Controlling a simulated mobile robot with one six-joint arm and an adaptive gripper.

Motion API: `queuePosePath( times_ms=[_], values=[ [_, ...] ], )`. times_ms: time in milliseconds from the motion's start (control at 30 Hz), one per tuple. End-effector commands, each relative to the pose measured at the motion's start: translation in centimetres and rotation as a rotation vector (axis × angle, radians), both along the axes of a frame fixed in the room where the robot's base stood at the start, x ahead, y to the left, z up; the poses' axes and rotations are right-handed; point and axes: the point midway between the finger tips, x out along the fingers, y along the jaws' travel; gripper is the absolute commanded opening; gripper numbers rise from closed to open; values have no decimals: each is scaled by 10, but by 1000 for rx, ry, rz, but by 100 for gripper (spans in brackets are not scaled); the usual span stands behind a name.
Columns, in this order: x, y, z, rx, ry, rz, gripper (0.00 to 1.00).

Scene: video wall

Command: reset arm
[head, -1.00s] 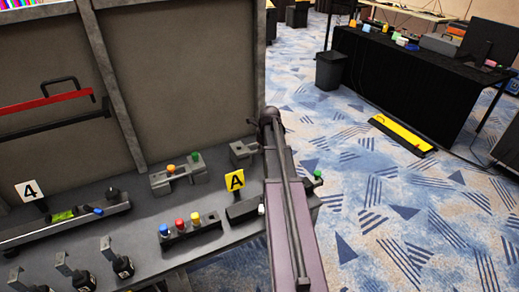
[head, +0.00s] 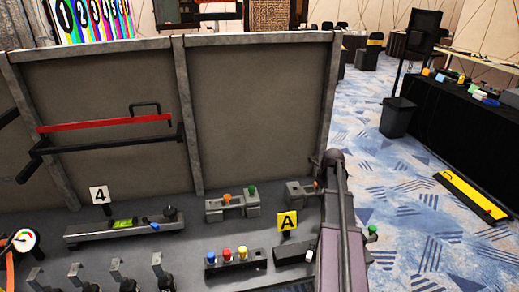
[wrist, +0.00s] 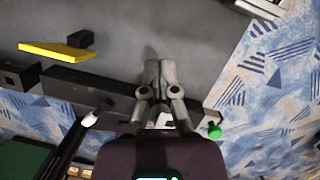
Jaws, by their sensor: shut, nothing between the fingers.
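My gripper (wrist: 158,72) shows in the wrist view with its two grey fingers together and nothing between them. It is over the dark panel top, beyond a long dark grey box. In the head view my purple arm link crosses the right end of the panel, and my gripper cannot be made out there. The yellow sign "A" (head: 288,222) stands left of my arm. It also shows edge-on at the left of the wrist view (wrist: 52,50).
A block with blue, red and yellow buttons (head: 234,258) sits left of my arm. A green button (head: 373,231) is just right of it, also in the wrist view (wrist: 214,131). A red push bar (head: 100,122) crosses the upright board.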

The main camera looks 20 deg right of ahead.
Motion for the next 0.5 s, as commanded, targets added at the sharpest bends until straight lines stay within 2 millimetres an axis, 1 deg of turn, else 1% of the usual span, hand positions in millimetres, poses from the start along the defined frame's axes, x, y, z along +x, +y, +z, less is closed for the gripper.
queuePosePath(
  times_ms=[167,267,367,467,500],
  values=[
    [0,1,0,-1,0,6,0],
    [0,7,0,-7,2,36,0],
    [0,19,0,-21,5,103,0],
    [0,37,-1,-42,11,210,0],
    [0,47,-1,-52,13,263,0]
  ],
)
